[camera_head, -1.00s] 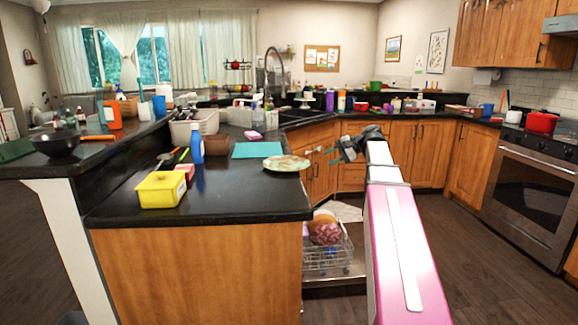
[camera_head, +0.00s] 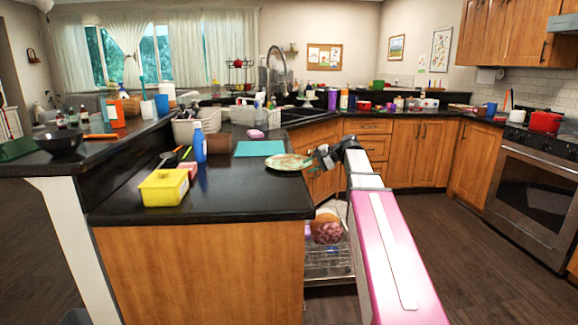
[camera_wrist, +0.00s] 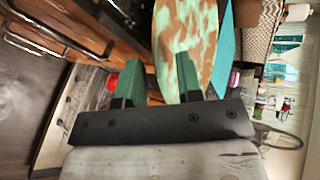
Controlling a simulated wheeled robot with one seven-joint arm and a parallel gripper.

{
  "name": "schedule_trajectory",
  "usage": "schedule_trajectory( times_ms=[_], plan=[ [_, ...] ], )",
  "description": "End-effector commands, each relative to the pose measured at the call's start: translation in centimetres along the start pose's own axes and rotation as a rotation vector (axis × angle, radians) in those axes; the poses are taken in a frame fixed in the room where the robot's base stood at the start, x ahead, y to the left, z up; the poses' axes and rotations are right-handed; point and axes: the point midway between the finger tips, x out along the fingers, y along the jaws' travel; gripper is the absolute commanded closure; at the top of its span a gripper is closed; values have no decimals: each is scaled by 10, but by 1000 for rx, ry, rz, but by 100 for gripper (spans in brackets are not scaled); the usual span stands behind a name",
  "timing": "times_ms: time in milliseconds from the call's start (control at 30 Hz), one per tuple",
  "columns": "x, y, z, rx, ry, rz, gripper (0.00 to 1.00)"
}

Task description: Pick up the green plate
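The green plate (camera_head: 286,162) has brown patches and lies on the dark counter near its right edge. In the wrist view the plate (camera_wrist: 200,45) fills the upper middle. My gripper (camera_head: 313,155) is at the plate's right rim in the head view. In the wrist view its two green fingers (camera_wrist: 159,78) are apart with nothing clamped between them. The right finger overlaps the plate in the picture, and the left finger is off its edge. I cannot tell whether a finger touches the plate.
A teal mat (camera_head: 260,149) lies just behind the plate. A yellow container (camera_head: 164,187), a blue bottle (camera_head: 200,143) and a white bin (camera_head: 197,125) stand to the left. An open dishwasher rack (camera_head: 328,262) is below the counter's right edge. Counter in front of the plate is clear.

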Motion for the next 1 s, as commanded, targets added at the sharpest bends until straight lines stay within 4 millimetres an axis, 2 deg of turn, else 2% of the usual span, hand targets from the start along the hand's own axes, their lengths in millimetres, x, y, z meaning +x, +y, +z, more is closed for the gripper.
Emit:
schedule_trajectory(
  times_ms=[67,200,667,867,1000],
  plan=[
    [0,0,0,0,0,0,67],
    [0,0,0,0,0,0,100],
    [-2,-2,0,0,0,-1,100],
    [-10,-15,3,-1,0,-1,100],
    [-20,-33,7,-2,0,-1,100]
  ],
)
